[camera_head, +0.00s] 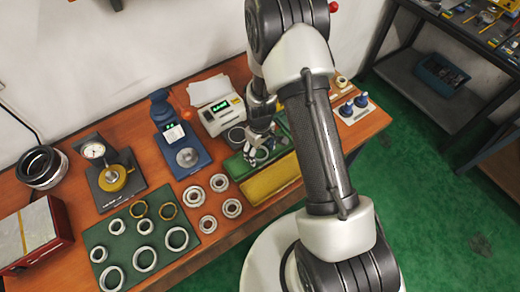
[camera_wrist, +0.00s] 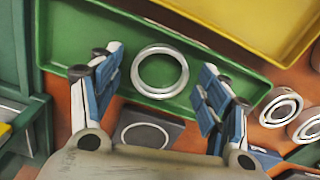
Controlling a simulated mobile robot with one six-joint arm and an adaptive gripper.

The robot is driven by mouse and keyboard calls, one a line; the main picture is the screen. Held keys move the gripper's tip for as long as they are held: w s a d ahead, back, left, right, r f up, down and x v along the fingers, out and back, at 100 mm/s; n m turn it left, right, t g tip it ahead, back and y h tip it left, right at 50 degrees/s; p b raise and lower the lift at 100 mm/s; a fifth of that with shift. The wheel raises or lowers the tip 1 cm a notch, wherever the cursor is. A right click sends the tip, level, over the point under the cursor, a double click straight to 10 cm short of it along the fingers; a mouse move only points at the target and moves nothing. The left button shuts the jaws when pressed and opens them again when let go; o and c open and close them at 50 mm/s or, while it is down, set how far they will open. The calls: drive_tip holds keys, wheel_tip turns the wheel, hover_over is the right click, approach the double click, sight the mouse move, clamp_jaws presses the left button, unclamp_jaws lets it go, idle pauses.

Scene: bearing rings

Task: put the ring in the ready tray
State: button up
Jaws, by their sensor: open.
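A pale metal ring (camera_wrist: 160,94) lies flat on the floor of the green tray (camera_wrist: 75,35) in the wrist view. In the head view the green tray (camera_head: 236,166) is at the middle of the bench, and the ring is hard to make out beside my fingers. My gripper (camera_wrist: 158,80) is open, with its blue-padded fingers on either side of the ring and apart from it. In the head view my gripper (camera_head: 257,152) is over the green tray. No label shows which tray is the ready one.
A yellow tray (camera_head: 270,184) adjoins the green tray. Several rings (camera_head: 208,224) stand loose to the left, and more lie on a green mat (camera_head: 120,225). A dial gauge (camera_head: 94,151), blue scale (camera_head: 183,155) and white printer-like device (camera_head: 220,114) stand behind.

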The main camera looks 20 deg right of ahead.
wheel_tip(320, 180, up, 12)
drive_tip(key=p, duration=0.3)
wheel_tip(320, 180, up, 10)
drive_tip(key=m+t, duration=0.1)
hover_over(260, 153)
drive_tip(key=s+r+m+t, duration=0.1)
drive_tip(key=s+r, duration=0.4)
drive_tip(key=r, duration=0.3)
drive_tip(key=s+r+m+t, duration=0.2)
drive_tip(key=s+r+m, duration=0.1)
drive_tip(key=s+r, duration=0.9)
drive_tip(key=s, duration=0.4)
drive_tip(key=shift+s+m+t, duration=0.2)
drive_tip(key=shift+m+t, duration=0.1)
drive_tip(key=shift+f, duration=0.1)
drive_tip(key=shift+f+b, duration=0.7)
drive_tip(key=shift+f, duration=0.1)
